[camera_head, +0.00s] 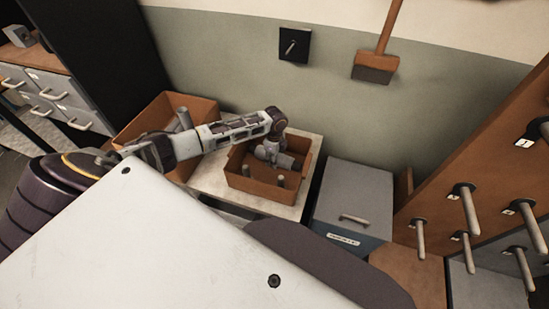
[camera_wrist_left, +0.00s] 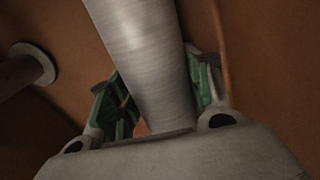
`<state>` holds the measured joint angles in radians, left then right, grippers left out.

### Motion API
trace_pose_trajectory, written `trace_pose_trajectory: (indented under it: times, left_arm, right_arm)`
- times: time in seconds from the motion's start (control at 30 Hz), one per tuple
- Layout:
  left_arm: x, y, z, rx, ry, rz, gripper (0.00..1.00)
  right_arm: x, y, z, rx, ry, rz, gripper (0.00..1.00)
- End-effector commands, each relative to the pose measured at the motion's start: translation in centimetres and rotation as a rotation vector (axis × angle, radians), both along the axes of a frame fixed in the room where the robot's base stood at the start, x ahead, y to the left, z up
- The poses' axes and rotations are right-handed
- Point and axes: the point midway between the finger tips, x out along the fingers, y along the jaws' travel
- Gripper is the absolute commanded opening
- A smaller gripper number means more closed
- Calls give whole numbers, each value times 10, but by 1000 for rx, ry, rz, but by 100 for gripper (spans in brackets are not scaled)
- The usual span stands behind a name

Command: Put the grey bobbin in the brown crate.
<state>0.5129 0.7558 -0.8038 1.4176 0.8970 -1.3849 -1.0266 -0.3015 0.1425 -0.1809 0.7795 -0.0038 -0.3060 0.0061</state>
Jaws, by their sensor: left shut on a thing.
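The brown crate (camera_head: 268,190) stands on a pale-topped stand in the head view. My left gripper (camera_head: 270,155) reaches down inside it. In the left wrist view, the green-padded fingers (camera_wrist_left: 160,108) are shut on a grey bobbin (camera_wrist_left: 148,50), a smooth cylinder running up out of frame. Brown crate surface fills the background. Another grey bobbin (camera_wrist_left: 22,70) with a round flange lies at the left of that view. In the head view, a grey peg-like piece (camera_head: 280,182) shows at the crate's near side. Whether the held bobbin touches the crate bottom, I cannot tell.
A second brown crate (camera_head: 150,112) stands to the left, with a grey cylinder (camera_head: 184,118) rising from it behind my arm. A grey lidded box (camera_head: 352,195) stands to the right. A brown rack with several pegs (camera_head: 470,212) fills the far right.

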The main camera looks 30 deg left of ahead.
Motion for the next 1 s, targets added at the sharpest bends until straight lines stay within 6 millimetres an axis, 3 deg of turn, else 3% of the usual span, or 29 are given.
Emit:
trace_pose_trajectory:
  times: [0.07,0.1,0.27,0.73,1.0]
  left_arm:
    - [0,0,-1,0,-1,0,0]
    - [0,0,-1,0,-1,0,54]
    - [0,0,-1,0,-1,0,74]
    - [0,0,3,0,-1,0,74]
    - [1,0,27,0,-3,-2,74]
  right_arm:
    - [0,0,-1,0,0,0,40]
    - [0,0,0,0,0,0,40]
    - [0,0,0,0,0,0,40]
    - [1,0,0,0,1,-2,40]
    - [0,1,0,1,0,-1,40]
